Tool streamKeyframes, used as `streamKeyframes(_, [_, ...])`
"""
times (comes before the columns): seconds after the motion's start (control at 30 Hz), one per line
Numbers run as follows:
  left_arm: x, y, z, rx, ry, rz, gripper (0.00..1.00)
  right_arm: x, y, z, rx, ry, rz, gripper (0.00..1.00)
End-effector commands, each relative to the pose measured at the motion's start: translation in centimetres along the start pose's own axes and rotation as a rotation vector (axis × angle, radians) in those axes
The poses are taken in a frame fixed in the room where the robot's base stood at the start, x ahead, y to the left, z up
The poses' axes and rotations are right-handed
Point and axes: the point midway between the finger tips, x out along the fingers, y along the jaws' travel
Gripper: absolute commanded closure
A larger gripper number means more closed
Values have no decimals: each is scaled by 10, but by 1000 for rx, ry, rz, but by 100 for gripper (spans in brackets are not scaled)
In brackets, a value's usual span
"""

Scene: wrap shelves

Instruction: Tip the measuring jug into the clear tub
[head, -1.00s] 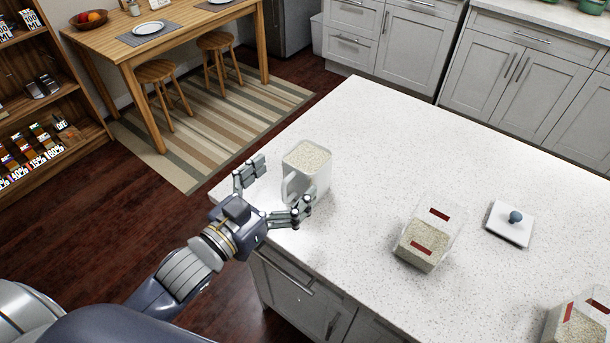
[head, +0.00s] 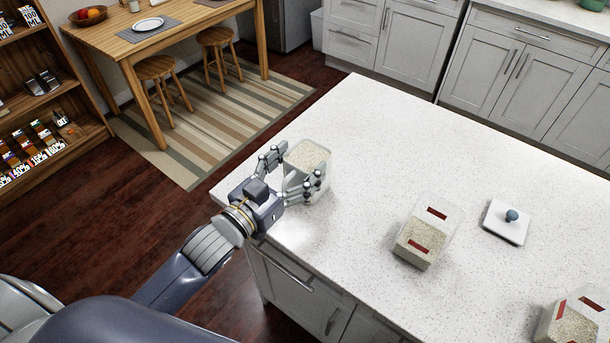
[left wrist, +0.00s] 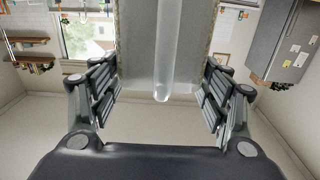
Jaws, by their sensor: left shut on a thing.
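The measuring jug (head: 309,157) is a clear, squarish vessel holding pale grains. It stands upright near the left corner of the white counter. My left gripper (head: 296,172) is shut on it, one finger on each side. A second similar clear tub (head: 572,322) is at the lower right, partly cut off. My right gripper is not in view.

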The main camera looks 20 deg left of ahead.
Motion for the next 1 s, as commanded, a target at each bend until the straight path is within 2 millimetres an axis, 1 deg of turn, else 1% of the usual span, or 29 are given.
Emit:
streamKeyframes(0.03, [0,0,0,0,0,0,83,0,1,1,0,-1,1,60])
streamKeyframes(0.07, [0,0,0,0,0,0,90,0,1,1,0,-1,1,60])
streamKeyframes(0.1, [0,0,-3,1,6,1,92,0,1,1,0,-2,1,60])
streamKeyframes(0.33, [0,0,-3,1,6,1,93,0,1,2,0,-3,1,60])
streamKeyframes(0.43, [0,0,-7,2,8,2,93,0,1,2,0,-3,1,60])
streamKeyframes(0.57, [0,0,-17,2,9,2,93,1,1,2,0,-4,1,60])
streamKeyframes(0.73, [-1,0,-41,3,10,3,93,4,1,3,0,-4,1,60])
streamKeyframes(0.77, [-7,2,-36,0,4,2,93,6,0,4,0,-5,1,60])
streamKeyframes(0.8, [-14,3,-36,-1,2,2,93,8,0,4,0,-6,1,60])
streamKeyframes(1.0, [-49,11,-38,0,2,2,93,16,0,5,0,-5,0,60])
